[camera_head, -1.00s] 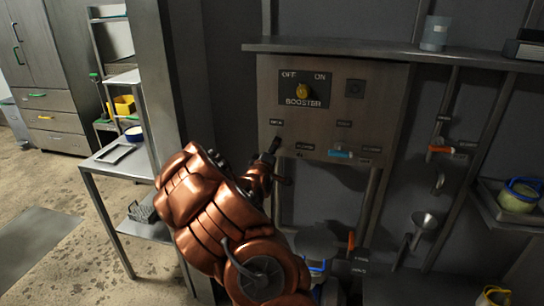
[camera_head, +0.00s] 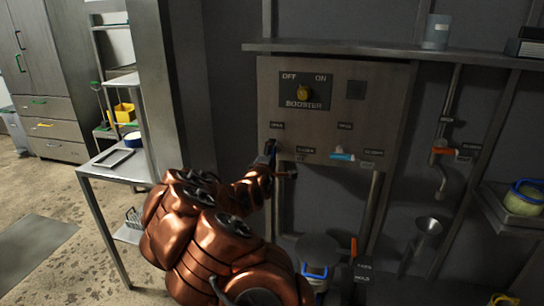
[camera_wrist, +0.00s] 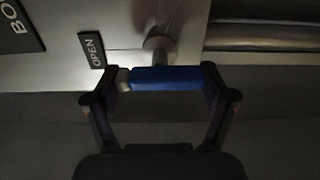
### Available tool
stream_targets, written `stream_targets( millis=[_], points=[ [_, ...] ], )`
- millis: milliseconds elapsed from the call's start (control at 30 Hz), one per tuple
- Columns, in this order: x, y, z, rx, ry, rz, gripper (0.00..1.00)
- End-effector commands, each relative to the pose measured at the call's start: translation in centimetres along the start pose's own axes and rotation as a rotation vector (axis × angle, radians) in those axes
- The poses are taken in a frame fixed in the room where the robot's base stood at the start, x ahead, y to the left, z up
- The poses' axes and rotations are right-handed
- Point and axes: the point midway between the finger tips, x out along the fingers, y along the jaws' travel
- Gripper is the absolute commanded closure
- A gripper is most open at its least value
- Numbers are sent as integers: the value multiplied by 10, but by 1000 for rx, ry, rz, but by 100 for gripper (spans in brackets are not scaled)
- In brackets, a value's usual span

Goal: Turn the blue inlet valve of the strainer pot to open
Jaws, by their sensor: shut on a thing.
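The blue valve handle (camera_wrist: 168,78) lies between the fingertips of my gripper (camera_wrist: 162,82) in the wrist view. My gripper is shut on it, with the round stem (camera_wrist: 160,46) behind it. A pale tip shows at the handle's left end, on the side of the OPEN label (camera_wrist: 92,48). In the head view my gripper (camera_head: 271,158) is at the lower left of the booster panel (camera_head: 330,118), below the left OPEN label (camera_head: 277,125). My fingers and wrist hide most of the handle there.
A second valve with a light blue lever (camera_head: 342,155) sits to the right on the same panel. A shelf (camera_head: 400,49) runs above the panel.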

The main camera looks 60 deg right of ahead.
Motion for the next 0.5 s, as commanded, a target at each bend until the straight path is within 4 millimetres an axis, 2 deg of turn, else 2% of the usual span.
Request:
stream_targets(
  millis=[267,300,433,500],
  points=[
    [0,-1,-1,-3,2,-1,52],
    [0,-1,-1,-3,2,-1,13],
    [0,0,0,-2,1,-1,0],
    [0,0,0,-1,1,-1,0]
  ],
)
